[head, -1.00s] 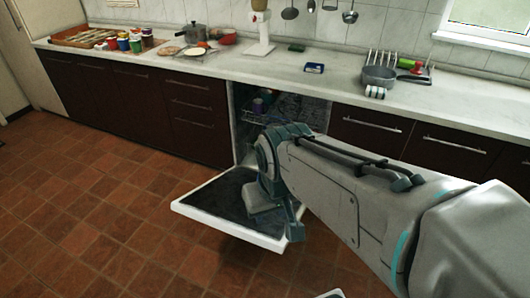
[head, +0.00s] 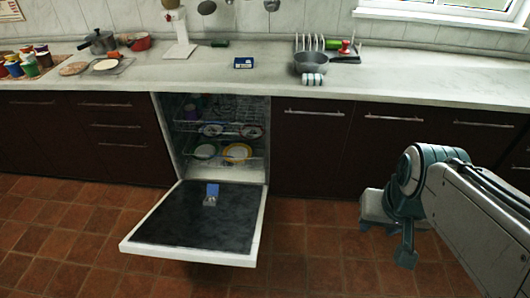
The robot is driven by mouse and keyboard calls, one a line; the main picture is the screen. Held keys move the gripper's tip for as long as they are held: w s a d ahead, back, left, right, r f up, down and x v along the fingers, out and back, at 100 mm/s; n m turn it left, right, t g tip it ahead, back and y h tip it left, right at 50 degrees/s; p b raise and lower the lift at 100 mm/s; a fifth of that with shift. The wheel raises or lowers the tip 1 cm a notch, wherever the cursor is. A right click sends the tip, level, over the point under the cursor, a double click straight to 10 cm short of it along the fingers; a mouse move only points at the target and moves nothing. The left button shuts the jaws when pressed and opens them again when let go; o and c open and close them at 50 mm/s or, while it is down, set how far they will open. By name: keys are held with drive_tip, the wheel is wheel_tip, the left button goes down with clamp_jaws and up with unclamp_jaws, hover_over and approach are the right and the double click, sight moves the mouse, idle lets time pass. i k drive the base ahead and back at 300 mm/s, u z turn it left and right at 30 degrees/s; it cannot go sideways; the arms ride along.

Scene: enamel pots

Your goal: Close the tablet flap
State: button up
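The tablet flap (head: 212,189) is a small blue piece on the inner face of the lowered dishwasher door (head: 160,235). It appears to stand up from the door, at the far edge of a small pale compartment (head: 209,202). The door lies open, roughly level, with a dark inner panel and white rim. My gripper (head: 388,240) is well to the right of the door, over the floor and touching nothing I can see. Its fingers are partly hidden by its own body, so their opening is unclear.
Dishes stand in the dishwasher racks (head: 222,130) behind the door. The counter (head: 400,85) above carries a grey pan (head: 311,63), a blue box (head: 243,62) and jars at far left. The tiled floor (head: 310,245) between door and gripper is clear.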

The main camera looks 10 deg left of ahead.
sight(212, 189)
drive_tip(key=z, duration=0.15)
drive_tip(key=i, duration=1.65)
drive_tip(key=u, duration=1.6)
